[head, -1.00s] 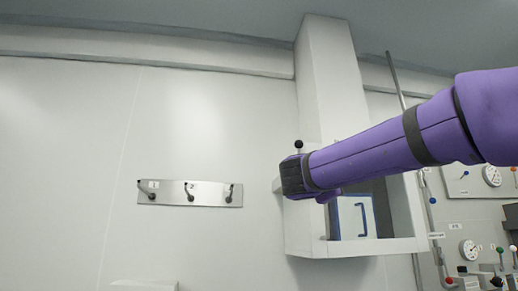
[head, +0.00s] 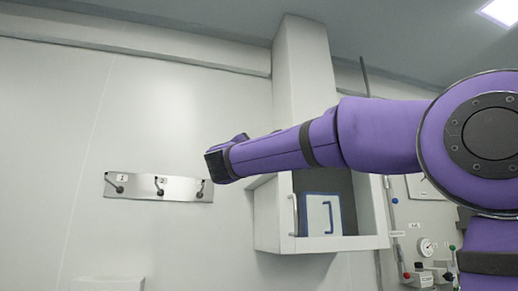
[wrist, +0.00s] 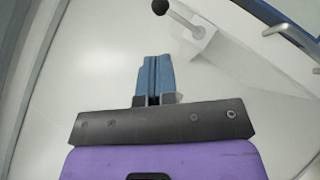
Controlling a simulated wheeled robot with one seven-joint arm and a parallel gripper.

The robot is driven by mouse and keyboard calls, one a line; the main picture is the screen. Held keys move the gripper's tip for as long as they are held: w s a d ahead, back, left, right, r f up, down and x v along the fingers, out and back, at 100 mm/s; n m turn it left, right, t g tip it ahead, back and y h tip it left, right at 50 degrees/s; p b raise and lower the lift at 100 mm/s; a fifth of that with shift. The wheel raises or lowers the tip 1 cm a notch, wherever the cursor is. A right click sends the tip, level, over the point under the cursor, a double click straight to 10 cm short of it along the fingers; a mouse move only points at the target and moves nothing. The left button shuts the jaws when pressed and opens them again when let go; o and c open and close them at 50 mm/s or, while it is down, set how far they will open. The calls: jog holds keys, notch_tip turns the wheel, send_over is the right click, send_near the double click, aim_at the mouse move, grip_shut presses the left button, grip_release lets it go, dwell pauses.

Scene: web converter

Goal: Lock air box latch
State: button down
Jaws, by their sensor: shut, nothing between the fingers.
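The air box (head: 322,244) is a white wall cabinet under a tall white duct, with an open front in the head view. A blue-framed white panel (head: 308,215) with a blue handle shows in its opening. My purple arm crosses the box's upper part and hides it. In the wrist view, a lever with a black ball knob (wrist: 160,6) sits on a white bracket at the top, possibly the latch. My gripper (wrist: 153,60) has its blue fingers together, empty, pointing towards the area below the knob and apart from it. The fingers cannot be seen in the head view.
A metal plate (head: 150,187) with several black hooks or levers is on the wall to the left. Gauges and valves (head: 425,247) stand at the right. A blue-edged part with a metal handle (wrist: 283,30) is at the wrist view's upper right.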

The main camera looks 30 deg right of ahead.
jog(key=x, duration=1.3)
jog(key=shift+s+d+m+g, duration=0.2)
jog(key=shift+d+m+g, duration=0.1)
jog(key=shift+m+g, duration=0.4)
jog(key=s+d+f+m+g+y, duration=0.2)
jog(key=d+m+g+y, duration=0.3)
jog(key=m+y, duration=0.3)
jog(key=shift+d+f+m, duration=0.35)
jog(key=shift+d+m, duration=0.5)
jog(key=shift+m, duration=0.35)
jog(key=shift+w+a, duration=0.1)
jog(key=shift+a, duration=0.05)
jog(key=shift+w+a+f, duration=0.15)
jog(key=shift+a+f, duration=0.05)
jog(key=shift+a, duration=0.35)
